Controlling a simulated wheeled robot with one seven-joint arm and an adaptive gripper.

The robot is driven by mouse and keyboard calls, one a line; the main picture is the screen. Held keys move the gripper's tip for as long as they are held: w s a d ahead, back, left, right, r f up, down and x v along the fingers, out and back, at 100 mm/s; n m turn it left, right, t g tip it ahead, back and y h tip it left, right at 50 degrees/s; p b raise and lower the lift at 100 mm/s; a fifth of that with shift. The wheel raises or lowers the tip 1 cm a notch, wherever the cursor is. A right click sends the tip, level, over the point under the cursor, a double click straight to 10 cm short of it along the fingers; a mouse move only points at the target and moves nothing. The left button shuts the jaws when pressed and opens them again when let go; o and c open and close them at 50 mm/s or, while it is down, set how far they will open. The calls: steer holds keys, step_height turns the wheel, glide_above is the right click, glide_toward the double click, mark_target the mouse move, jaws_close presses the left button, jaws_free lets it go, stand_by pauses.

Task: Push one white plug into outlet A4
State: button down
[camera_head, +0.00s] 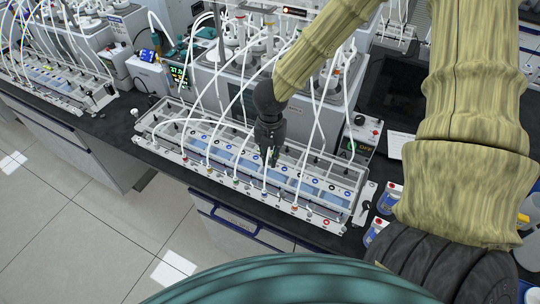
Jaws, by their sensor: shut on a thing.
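The outlet panel (240,176) is a long white rack with clear rails on the dark bench. It carries a row of small coloured rings and blue labels; the lettering is too small to read, so I cannot tell which outlet is A4. My gripper (269,158) points down over the right half of the panel. Its dark fingers are shut on a white plug, which they mostly hide; a thin white tube shows just below the fingertips. I cannot tell whether the plug touches an outlet.
Several white tubes loop from the reactors behind down to the panel, close on both sides of my gripper. A control box (360,135) stands behind the panel's right end. Blue-labelled bottles (388,199) stand to the right. A similar panel (52,82) is at the far left.

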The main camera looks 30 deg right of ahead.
stand_by(0.3)
steer(key=c, duration=1.4)
jaws_free()
steer(key=shift+c, duration=0.2)
steer(key=shift+r, duration=0.1)
step_height(320, 180, up, 12)
